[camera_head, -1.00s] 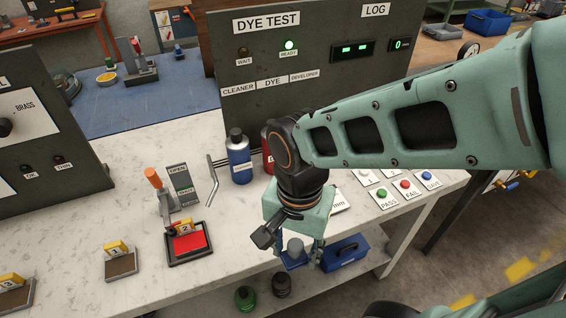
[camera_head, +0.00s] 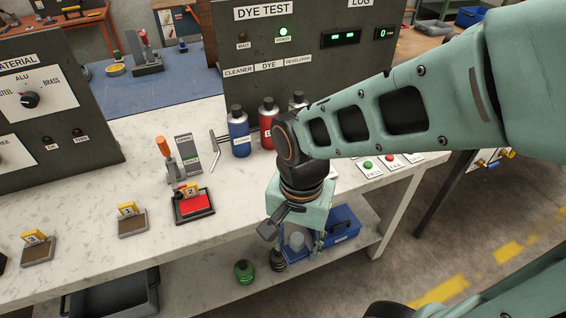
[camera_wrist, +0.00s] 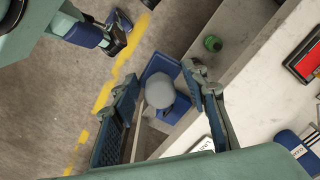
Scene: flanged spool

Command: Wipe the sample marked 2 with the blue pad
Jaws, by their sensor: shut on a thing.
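The sample marked 2 (camera_head: 197,204) is a red-faced plate in a dark tray with a yellow tag, on the bench left of my gripper. Its red face also shows at the right edge of the wrist view (camera_wrist: 306,66). My gripper (camera_head: 297,243) hangs beyond the bench's front edge, above the lower shelf. In the wrist view, my gripper (camera_wrist: 160,88) has its fingers on either side of a round grey knob. The knob tops the blue pad (camera_wrist: 172,112), which is held clear of the bench. The knob partly hides the pad.
Two other tagged samples (camera_head: 132,222) (camera_head: 38,249) lie farther left. A lever stand (camera_head: 168,160) is close behind sample 2. Bottles (camera_head: 239,135) stand before the dye test panel. The lower shelf holds a blue box (camera_head: 343,226) and a green bottle (camera_head: 244,272).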

